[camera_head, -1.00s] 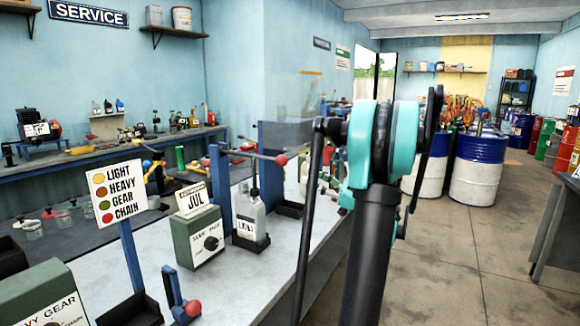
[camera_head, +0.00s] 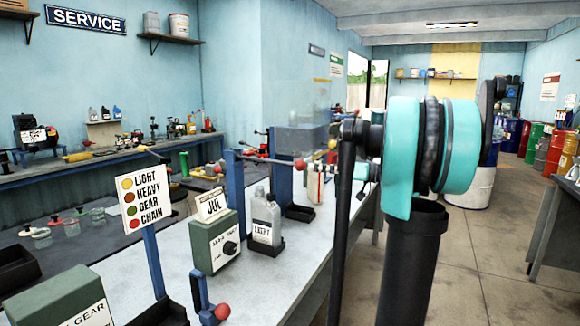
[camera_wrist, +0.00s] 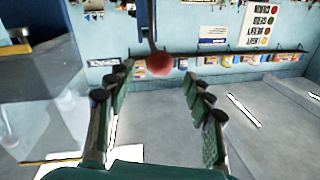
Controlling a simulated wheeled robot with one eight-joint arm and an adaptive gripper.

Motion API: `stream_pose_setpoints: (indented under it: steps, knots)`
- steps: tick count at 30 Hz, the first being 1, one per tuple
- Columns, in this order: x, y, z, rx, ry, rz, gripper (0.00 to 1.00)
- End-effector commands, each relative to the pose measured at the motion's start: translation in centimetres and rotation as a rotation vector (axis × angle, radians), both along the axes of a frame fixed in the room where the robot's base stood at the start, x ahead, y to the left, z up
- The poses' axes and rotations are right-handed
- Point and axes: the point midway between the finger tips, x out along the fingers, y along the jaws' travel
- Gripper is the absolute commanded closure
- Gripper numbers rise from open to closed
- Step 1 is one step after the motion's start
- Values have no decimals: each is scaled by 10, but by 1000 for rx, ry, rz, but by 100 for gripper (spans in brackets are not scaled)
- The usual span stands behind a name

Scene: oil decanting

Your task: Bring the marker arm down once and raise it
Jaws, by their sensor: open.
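The marker arm is a thin dark lever (camera_head: 268,158) with a red ball knob (camera_head: 300,164). It reaches out about level from a blue post (camera_head: 234,180) on the bench. In the wrist view the red ball (camera_wrist: 159,64) is just beyond and between the tips of my gripper (camera_wrist: 158,76), with dark green fingers spread on either side. The fingers are apart from the ball and hold nothing. In the head view my gripper is mostly hidden behind my own arm.
A light grey bottle (camera_head: 264,220) stands in a dark tray near the post. A green box (camera_head: 214,245) with a JUL card and a colour-key sign (camera_head: 140,198) stand left of it. Another red-knobbed lever (camera_head: 221,311) is at the front. The floor (camera_head: 480,270) at right is clear.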

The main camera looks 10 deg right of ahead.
Motion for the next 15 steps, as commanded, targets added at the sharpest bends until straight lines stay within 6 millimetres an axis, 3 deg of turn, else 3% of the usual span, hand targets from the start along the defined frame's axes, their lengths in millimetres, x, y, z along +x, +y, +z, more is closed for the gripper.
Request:
stream_pose_setpoints:
  steps: [6, 15]
  knots:
    - [20, 41, 0, -1, -1, 4, 48]
    - [41, 80, 0, 0, -1, 2, 48]
